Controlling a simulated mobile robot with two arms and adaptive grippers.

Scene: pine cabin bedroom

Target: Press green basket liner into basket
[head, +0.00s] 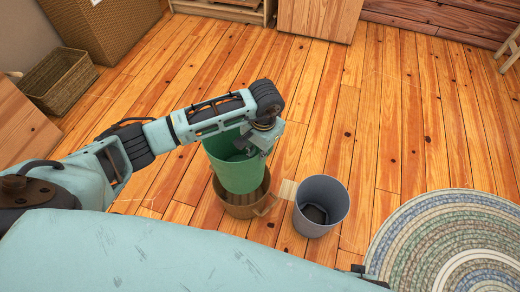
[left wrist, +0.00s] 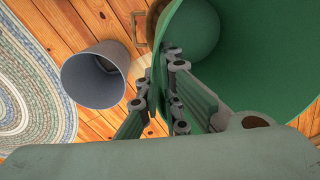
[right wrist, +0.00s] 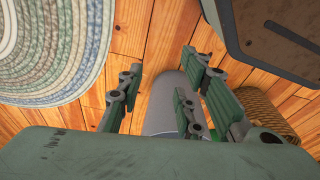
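The green liner (head: 236,170) is a tall bucket shape, slightly tilted, over the brown basket (head: 240,211) on the floor. Its lower end is at the basket's mouth, and most of its wall shows above the basket rim. How deep its bottom sits is hidden. My left gripper (head: 260,146) is at the liner's right rim. In the left wrist view, the left gripper's fingers (left wrist: 160,75) are close together on either side of the liner wall (left wrist: 255,60). My right gripper (right wrist: 160,85) has its fingers apart with nothing between them; it is not clear in the head view.
A grey bin (head: 321,205) stands just right of the basket, also below my right gripper (right wrist: 168,105). A round braided rug (head: 440,240) lies at right. A wicker basket (head: 60,80) stands at far left. Open plank floor lies beyond the liner.

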